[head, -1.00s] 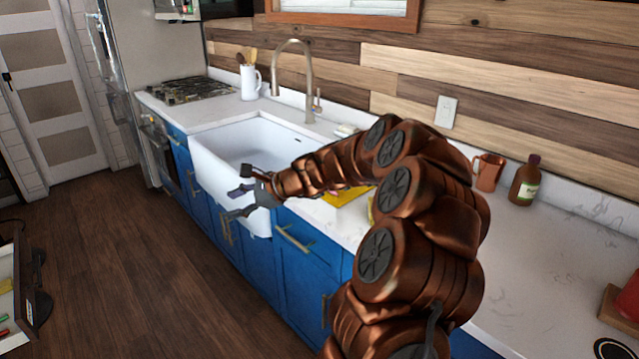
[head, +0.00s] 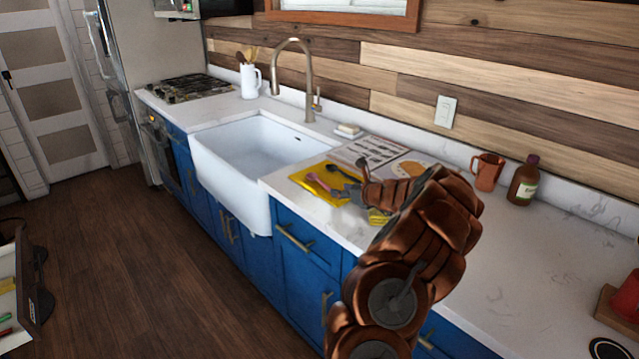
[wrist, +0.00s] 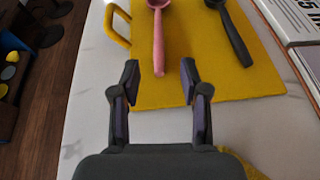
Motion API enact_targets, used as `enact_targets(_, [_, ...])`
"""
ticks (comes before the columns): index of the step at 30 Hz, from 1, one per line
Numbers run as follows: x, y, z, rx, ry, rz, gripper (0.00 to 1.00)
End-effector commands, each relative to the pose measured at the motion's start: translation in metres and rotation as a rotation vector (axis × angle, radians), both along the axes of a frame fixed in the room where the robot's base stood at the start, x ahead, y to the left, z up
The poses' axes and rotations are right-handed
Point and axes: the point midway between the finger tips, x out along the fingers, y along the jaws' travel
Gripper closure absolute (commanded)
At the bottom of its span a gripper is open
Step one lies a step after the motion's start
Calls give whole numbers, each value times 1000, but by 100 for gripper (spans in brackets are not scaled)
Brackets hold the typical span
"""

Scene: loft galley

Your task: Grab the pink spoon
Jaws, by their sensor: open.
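The pink spoon (wrist: 159,37) lies on a yellow board (wrist: 203,82) on the white counter. In the wrist view its handle points down toward my gripper (wrist: 160,82), and the handle's end lies between the open fingertips in the picture. The fingers are apart and I see nothing held; I cannot tell how high they are above the board. In the head view the pink spoon (head: 322,184) shows at the left part of the yellow board (head: 300,178), with my gripper (head: 347,190) to its right. A black spoon (wrist: 232,35) lies to the right of the pink one.
An open magazine or book (head: 372,152) lies behind the board. A yellow cloth-like item (head: 378,217) is beside my wrist. The white sink (head: 255,150) is to the left. A copper mug (head: 487,171) and brown bottle (head: 523,180) stand at the right, near the wall.

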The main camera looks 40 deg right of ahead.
Motion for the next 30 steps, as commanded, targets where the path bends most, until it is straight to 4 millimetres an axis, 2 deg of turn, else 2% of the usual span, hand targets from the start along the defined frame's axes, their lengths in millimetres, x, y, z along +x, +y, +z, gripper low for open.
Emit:
enact_targets(7, [14, 0, -4, 1, 3, 3, 55])
enact_targets(14, [37, -3, -6, -3, 2, 2, 55])
enact_targets(18, [48, -3, -14, -1, 5, 3, 55])
enact_targets(30, [56, -5, -17, -1, 1, 2, 55])
